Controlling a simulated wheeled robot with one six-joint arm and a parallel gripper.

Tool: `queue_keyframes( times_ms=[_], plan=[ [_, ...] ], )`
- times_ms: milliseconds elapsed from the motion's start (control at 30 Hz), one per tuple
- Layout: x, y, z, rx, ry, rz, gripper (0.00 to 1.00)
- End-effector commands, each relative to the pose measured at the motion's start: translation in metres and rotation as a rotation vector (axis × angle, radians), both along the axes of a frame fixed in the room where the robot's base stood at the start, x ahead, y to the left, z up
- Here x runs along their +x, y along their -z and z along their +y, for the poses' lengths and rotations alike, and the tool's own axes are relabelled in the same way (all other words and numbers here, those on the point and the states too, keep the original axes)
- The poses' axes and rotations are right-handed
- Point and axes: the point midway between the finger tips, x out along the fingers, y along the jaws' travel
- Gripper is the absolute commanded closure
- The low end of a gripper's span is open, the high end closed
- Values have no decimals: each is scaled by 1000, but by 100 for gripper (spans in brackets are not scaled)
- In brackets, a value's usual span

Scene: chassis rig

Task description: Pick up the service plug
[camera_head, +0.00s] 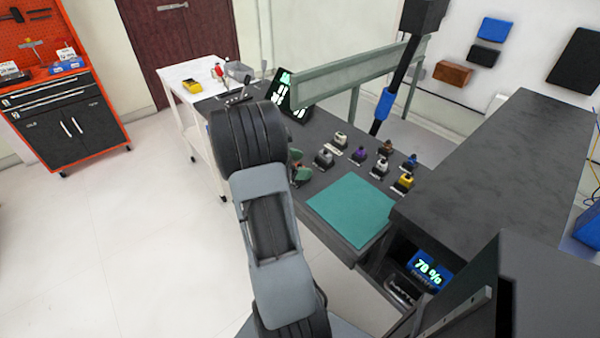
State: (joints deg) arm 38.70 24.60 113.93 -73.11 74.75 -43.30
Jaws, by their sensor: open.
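Several small plug-like parts stand on dark bases on the dark bench. They include a beige one (340,139), a grey one (324,157), a purple one (358,154), a brown one (385,148), a blue one (409,161), a silver one (380,169) and a yellow one (404,182). I cannot tell which is the service plug.
A teal mat (352,209) lies bare at the bench front. A pale green rail (345,72) spans the back of the bench. A raised dark block (500,165) stands at right, with a lit display (429,268) below. A white cart (188,75) stands back left.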

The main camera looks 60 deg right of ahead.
Motion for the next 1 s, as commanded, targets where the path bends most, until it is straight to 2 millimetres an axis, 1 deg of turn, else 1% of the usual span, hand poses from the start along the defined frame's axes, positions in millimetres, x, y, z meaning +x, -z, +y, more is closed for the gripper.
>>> queue_keyframes(
  times_ms=[100,133,667,700,1000],
  plan=[
    [0,0,0,0,0,0,19],
    [0,0,0,0,0,0,21],
    [0,0,0,0,0,0,72],
    [0,0,0,0,0,0,73],
    [0,-4,0,-1,-1,-1,73]
  ],
)
